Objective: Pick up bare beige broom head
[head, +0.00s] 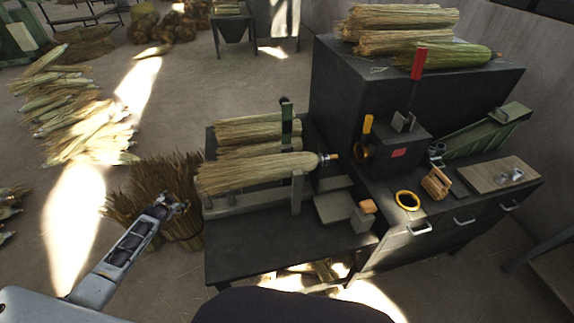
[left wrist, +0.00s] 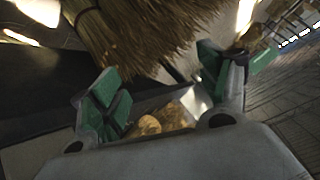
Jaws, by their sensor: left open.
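A beige broom head (head: 255,172) lies at the front of a low rack on the dark bench, its bound end pointing right. More pale broom heads (head: 245,131) lie behind it on the rack. I cannot tell for sure which one the task means. My left gripper (head: 174,204) is open, to the left of the rack and in front of a standing bundle of brown stalks (head: 150,180). In the left wrist view, its green finger pads (left wrist: 170,75) are spread, with brown bristles (left wrist: 130,35) just beyond them. My right gripper is not in view.
A dark cabinet (head: 345,85) with broom heads (head: 400,18) on top stands right of the rack. A red lever (head: 419,63), a yellow ring (head: 407,200) and a wooden board (head: 495,174) are at its counter. Pale bundles (head: 75,110) lie on the floor at left.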

